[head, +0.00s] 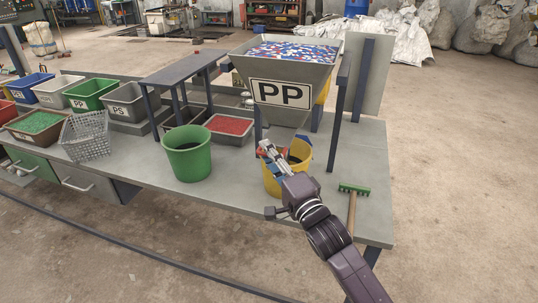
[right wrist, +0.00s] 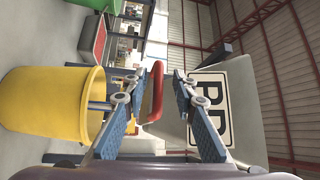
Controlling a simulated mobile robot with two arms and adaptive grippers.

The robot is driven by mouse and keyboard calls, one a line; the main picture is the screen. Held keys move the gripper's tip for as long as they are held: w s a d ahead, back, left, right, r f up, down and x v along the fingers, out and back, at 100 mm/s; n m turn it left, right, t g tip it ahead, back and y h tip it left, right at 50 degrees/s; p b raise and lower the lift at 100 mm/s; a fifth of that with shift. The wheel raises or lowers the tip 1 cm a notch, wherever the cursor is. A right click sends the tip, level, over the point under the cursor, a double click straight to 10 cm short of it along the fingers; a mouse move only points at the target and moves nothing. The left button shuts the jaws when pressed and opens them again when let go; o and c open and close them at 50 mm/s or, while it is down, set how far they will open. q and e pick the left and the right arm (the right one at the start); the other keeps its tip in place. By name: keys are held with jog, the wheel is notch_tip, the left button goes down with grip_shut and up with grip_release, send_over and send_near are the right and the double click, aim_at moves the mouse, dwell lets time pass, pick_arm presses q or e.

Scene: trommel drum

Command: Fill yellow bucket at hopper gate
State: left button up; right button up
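The grey hopper marked PP (head: 300,75) is full of blue, white and red flakes and stands on legs over the bench. The yellow bucket (head: 271,183) stands below it, partly hidden by my right gripper (head: 267,150). In the right wrist view the bucket (right wrist: 40,105) is at the left, beside the fingers. There my right gripper (right wrist: 160,75) is open, its fingers apart on either side of a red handle (right wrist: 155,97). Whether they touch the handle is unclear. The gate and the bucket's contents are hidden. My left gripper is out of view.
A green bucket (head: 188,157) stands left of the yellow one. A green-headed brush (head: 354,189) lies at the right. A tray of red flakes (head: 229,126) and several labelled bins stand farther left. The bench front (head: 220,195) is mostly clear.

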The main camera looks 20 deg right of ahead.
jog(key=shift+f, duration=0.15)
jog(key=v, duration=1.2)
dwell(6.7)
